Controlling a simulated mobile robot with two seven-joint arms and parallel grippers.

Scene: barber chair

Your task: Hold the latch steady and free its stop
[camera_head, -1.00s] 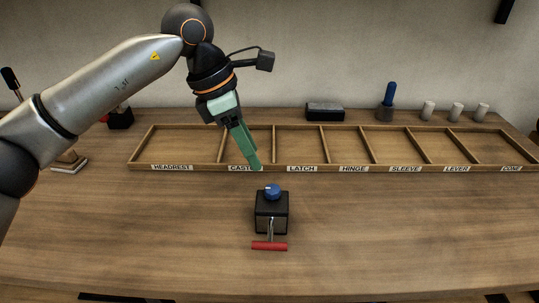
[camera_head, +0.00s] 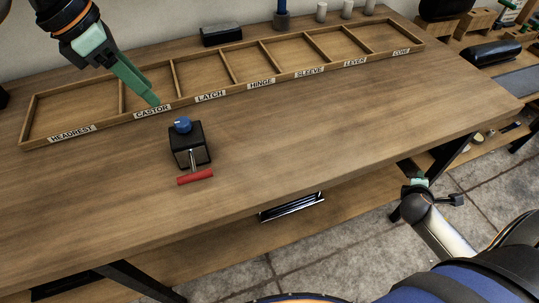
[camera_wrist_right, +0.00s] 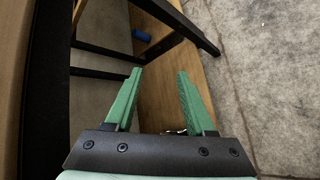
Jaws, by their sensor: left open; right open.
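The latch (camera_head: 189,146) is a black block on the bench, with a blue knob (camera_head: 182,125) on top and a red-handled lever (camera_head: 195,177) sticking out toward the front. I cannot tell which part is the stop. My left gripper (camera_head: 153,101) has green fingers pointing down, just behind and left of the knob, apart from it and empty. My right gripper (camera_wrist_right: 160,72) is open and empty in the right wrist view, its fingers spread over a shelf under a bench. In the head view it shows small (camera_head: 417,183), low beyond the bench's front edge.
A divided wooden tray (camera_head: 165,112) with labelled, empty compartments lies behind the latch. A black block (camera_head: 221,34) and small cups (camera_head: 321,12) stand farther back. The bench top right of the latch is clear. A dark-framed lower shelf (camera_head: 235,250) and tiled floor lie in front.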

